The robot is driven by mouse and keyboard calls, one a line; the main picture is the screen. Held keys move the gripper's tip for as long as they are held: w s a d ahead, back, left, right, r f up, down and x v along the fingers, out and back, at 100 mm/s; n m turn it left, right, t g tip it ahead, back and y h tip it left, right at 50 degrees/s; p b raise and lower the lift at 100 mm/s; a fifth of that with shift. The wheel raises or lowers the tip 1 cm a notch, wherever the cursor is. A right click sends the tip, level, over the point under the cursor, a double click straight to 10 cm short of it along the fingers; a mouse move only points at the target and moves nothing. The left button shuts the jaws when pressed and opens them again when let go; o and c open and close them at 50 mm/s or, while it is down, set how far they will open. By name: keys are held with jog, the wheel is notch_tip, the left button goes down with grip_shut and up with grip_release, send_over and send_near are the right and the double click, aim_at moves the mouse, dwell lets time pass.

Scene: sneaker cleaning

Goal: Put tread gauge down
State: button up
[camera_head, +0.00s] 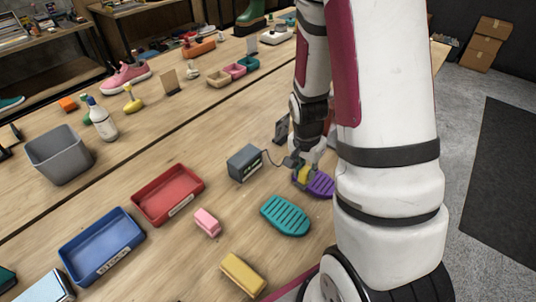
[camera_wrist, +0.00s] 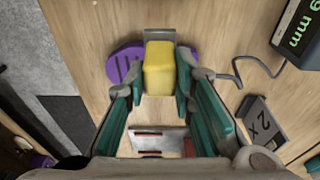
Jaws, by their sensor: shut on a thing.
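The tread gauge, a yellow block (camera_wrist: 158,68) with a grey plate at its far end, sits between the fingertips of my gripper (camera_wrist: 158,86). My gripper is shut on it. A grey cable runs from it to a dark readout box (camera_wrist: 300,32) with green digits ending in "9 mm". In the wrist view the gauge overlaps a purple slotted sole (camera_wrist: 122,66); I cannot tell whether they touch. In the head view my gripper (camera_head: 303,173) is low over the table by the purple sole (camera_head: 322,185), right of the readout box (camera_head: 244,164).
A teal sole (camera_head: 285,216) lies in front of my gripper. A dark sign marked "x 2" (camera_wrist: 262,120) stands near. Red tray (camera_head: 143,209), blue tray (camera_head: 80,252), pink block (camera_head: 207,222) and yellow block (camera_head: 243,274) are to the left. Bare table lies between them.

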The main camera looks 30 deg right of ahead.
jog(key=shift+w+f, duration=0.1)
jog(key=shift+w, duration=0.15)
jog(key=w+d, duration=0.1)
jog(key=w, duration=0.4)
jog(key=w+f, duration=0.1)
jog(key=w, duration=0.3)
jog(key=w+d, duration=0.1)
jog(key=w, duration=0.4)
jog(key=shift+w+d+f+p, duration=0.2)
jog(key=shift+w+d+p, duration=0.1)
jog(key=shift+p, duration=0.05)
jog(key=shift+w+f, duration=0.15)
jog(key=shift+f, duration=0.2)
jog(key=shift+f+p, duration=0.4)
jog(key=shift+f, duration=1)
jog(key=shift+f, duration=0.2)
jog(key=o, duration=1)
jog(key=shift+c, duration=0.2)
jog(key=shift+o, duration=0.3)
jog(key=shift+r, duration=0.1)
